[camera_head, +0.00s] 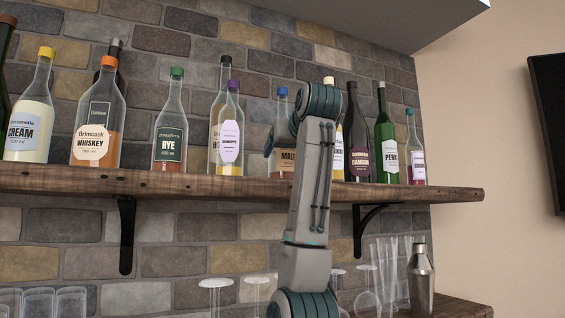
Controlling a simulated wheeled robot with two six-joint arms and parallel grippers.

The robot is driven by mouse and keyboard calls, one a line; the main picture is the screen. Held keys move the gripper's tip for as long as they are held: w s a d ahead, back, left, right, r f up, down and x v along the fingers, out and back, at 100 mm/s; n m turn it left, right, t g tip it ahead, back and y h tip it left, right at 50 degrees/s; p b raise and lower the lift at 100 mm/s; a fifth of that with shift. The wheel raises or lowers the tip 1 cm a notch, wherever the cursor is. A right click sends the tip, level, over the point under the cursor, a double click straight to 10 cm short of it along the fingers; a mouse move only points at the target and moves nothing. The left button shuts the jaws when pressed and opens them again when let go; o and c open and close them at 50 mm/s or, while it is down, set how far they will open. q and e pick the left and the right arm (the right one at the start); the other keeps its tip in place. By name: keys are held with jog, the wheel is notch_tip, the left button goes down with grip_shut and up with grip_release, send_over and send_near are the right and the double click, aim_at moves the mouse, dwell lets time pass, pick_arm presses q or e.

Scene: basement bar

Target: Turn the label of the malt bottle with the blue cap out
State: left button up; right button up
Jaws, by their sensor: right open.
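The malt bottle (283,163) with the blue cap stands upright on the wooden shelf (170,184). The right side of the bottle is hidden behind my right arm. My right gripper (272,139) is open at the upper part of this bottle, mostly hidden by its own wrist. I cannot tell whether it touches the glass. My left gripper is not in view.
A purple-capped bottle (231,140) stands left of the malt bottle, with a rye bottle (169,140) farther left. A dark damson bottle (357,140) and a green bottle (385,140) stand to the right. Glasses (71,300) and a shaker (421,280) are below the shelf.

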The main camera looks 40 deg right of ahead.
jog(key=s+a, duration=0.1)
jog(key=s+b, duration=0.1)
jog(key=s, duration=0.1)
jog(key=s+a+b, duration=0.1)
jog(key=s, duration=0.1)
jog(key=shift+s+a, duration=0.15)
jog(key=shift+a, duration=0.15)
jog(key=shift+d, duration=0.1)
